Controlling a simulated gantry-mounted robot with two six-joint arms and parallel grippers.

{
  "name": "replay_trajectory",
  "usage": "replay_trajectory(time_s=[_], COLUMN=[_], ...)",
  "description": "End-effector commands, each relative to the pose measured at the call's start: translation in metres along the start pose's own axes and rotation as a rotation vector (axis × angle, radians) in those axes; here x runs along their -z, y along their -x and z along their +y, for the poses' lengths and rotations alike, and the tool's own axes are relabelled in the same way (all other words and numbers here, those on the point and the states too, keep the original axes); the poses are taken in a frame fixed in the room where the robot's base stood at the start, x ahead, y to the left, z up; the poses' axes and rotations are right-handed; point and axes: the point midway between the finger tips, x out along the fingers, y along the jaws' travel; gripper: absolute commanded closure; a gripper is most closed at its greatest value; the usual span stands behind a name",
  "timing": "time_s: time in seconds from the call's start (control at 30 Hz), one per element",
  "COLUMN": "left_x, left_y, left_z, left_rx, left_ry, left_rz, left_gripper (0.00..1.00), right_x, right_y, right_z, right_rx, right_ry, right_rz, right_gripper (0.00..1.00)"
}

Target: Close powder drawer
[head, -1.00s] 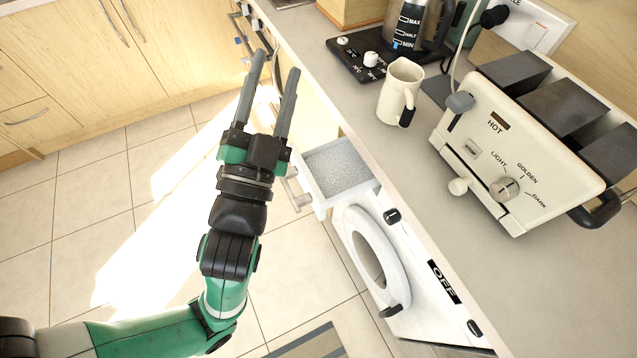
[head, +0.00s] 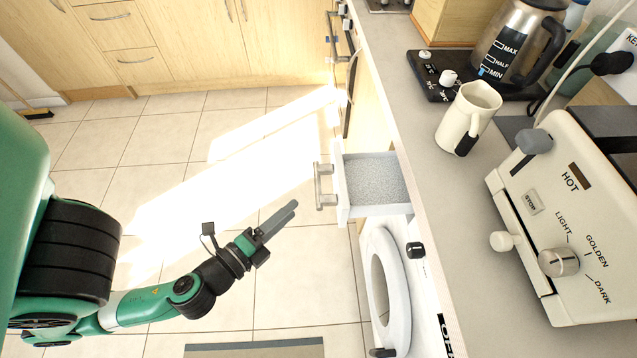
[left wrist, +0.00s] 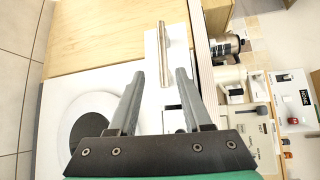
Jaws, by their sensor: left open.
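The powder drawer (head: 372,182) is pulled out above the washing machine's round door, and its grey speckled powder shows inside. Its metal bar handle (head: 322,186) is on the front panel, facing left. My left gripper (head: 290,212) is left of and a little below the handle in the head view, apart from it. In the left wrist view, my left gripper (left wrist: 160,78) is open and empty, with the drawer's front and the handle (left wrist: 164,52) ahead, between and beyond the fingertips. My right gripper is in neither view.
The washing machine door (head: 383,290) is just below the drawer. The counter above holds a cream jug (head: 468,115), a kettle (head: 515,45) and a toaster (head: 570,215). The tiled floor (head: 160,150) left of the drawer is clear.

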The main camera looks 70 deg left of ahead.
Motion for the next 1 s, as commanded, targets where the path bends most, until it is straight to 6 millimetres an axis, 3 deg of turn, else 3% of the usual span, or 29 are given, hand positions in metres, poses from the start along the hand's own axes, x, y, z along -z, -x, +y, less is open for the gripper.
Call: replay_trajectory(time_s=[0.27, 0.4, 0.6, 0.77, 1.0], left_x=[-0.006, -0.006, -0.004, -0.003, -0.003], left_y=[-0.024, -0.058, -0.096, -0.108, -0.109], left_z=[-0.008, -0.013, -0.008, -0.006, -0.005], left_rx=[0.017, 0.017, 0.015, 0.015, 0.014], left_ry=[0.01, 0.01, 0.007, 0.007, 0.007], left_rz=[-0.016, -0.013, -0.006, -0.004, -0.003], left_gripper=[0.51, 0.51, 0.51, 0.51, 0.51], right_x=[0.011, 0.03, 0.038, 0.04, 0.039], right_y=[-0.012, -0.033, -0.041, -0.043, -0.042], right_z=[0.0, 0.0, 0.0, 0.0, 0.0], right_rx=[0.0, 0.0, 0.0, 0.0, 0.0], right_ry=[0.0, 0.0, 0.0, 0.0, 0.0], right_rz=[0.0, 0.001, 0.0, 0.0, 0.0], right_gripper=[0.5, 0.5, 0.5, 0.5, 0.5])
